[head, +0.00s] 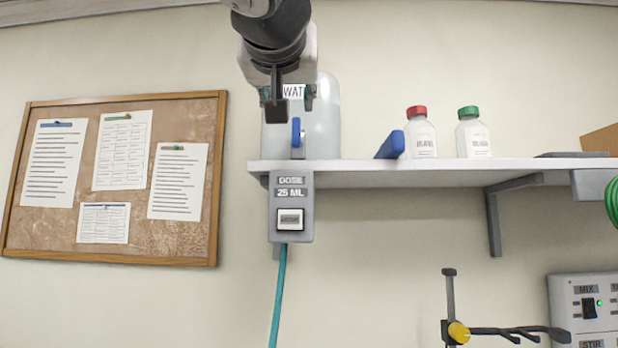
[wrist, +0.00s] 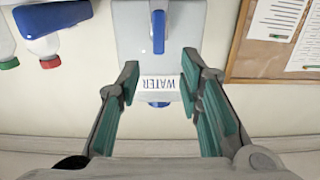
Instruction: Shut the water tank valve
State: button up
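The water tank (head: 328,128) is a pale, translucent container on the left end of the wall shelf, with a white label that my arm partly covers. Its blue valve handle (head: 296,131) points up and down at the tank's lower front. In the wrist view, which is upside down, the tank (wrist: 187,45) lies ahead and the blue handle (wrist: 158,32) is upright near the top, beyond my fingertips. My gripper (wrist: 158,78) is open and empty, its fingers spread either side of the WATER label. In the head view my gripper (head: 289,98) is above the handle, apart from it.
A grey dose box (head: 291,235) with a teal hose hangs below the shelf (head: 380,172). A blue object (head: 390,146) and bottles with red (head: 421,137) and green caps (head: 472,137) stand to the right. A corkboard (head: 217,180) hangs left.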

aim_at(296, 119)
jog(key=w+p, duration=0.1)
jog(key=w, duration=0.7)
jog(key=shift+w+d+p, duration=0.2)
jog(key=shift+w+p, duration=0.15)
jog(key=shift+w, duration=0.05)
jog(key=shift+c, duration=0.3)
grip_shut()
